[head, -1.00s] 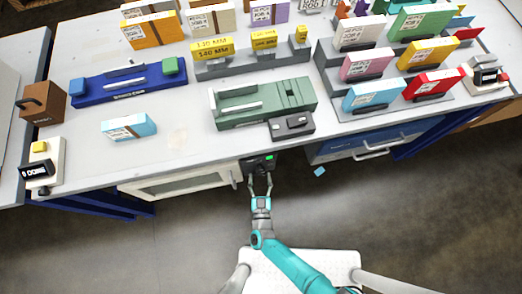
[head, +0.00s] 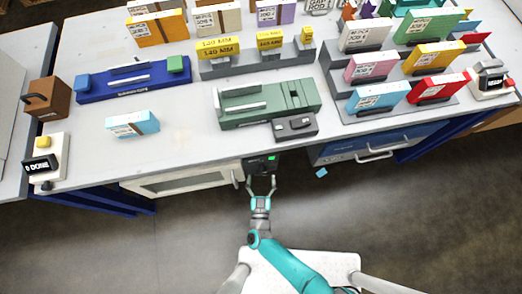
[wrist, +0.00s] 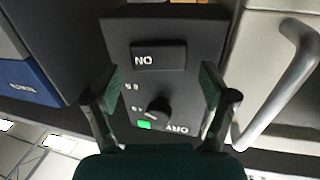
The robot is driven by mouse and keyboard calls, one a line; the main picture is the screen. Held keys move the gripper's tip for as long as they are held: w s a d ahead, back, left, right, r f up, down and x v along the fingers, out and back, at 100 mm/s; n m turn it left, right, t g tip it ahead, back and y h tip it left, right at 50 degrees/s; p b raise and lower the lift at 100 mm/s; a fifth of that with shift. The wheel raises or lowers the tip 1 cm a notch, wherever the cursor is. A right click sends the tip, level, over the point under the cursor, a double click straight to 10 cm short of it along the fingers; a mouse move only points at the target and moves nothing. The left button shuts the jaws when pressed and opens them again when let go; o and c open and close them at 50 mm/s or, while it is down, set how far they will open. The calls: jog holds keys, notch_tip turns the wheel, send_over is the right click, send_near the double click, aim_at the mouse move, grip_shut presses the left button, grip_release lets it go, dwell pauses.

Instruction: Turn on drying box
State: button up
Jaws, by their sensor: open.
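The drying box (head: 185,179) is the white cabinet with a pale front and a bar handle, under the table edge in the head view. Its black control panel (head: 262,161) sits at its right end with a small lit green light. In the wrist view the panel (wrist: 191,40) appears upside down, with a black rocker marked "ON" (wrist: 158,58), a round knob (wrist: 158,108), a green light (wrist: 144,125) and a "DRY" label. My gripper (head: 262,180) is open and empty in front of the panel. In the wrist view its fingertips (wrist: 160,82) flank the rocker and knob; contact cannot be told.
The box's handle (wrist: 290,85) stands out close beside my gripper. A blue drawer (head: 375,143) with a bar handle is right of the panel. The tabletop (head: 190,130) overhangs above, carrying a green plotter (head: 265,100) and several cards.

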aim_at(262, 162)
jog(key=shift+r, duration=4.95)
jog(key=shift+d, duration=0.1)
